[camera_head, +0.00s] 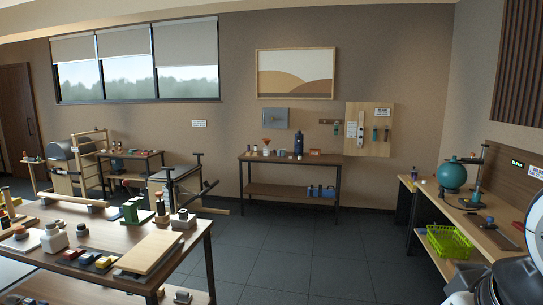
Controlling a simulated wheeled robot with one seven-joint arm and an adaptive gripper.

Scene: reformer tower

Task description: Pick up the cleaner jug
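A white jug-like container (54,238) with a dark cap stands upright on the near wooden table (190,254) at the left. A tall dark blue bottle (298,145) stands upright on the back table (262,157) against the wall. No label is readable on either, so I cannot tell for sure which is the cleaner jug. White and black parts of my own arm show at the lower right edge. My gripper's fingers do not show, and nothing is seen held.
Small blocks, bottles and a green block piece (134,209) crowd the near table. A dark reformer frame (175,175) stands behind it. A right-hand bench (488,236) carries a teal ball (452,174), with a yellow-green basket (449,244) below. The dark tiled floor (300,255) between is clear.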

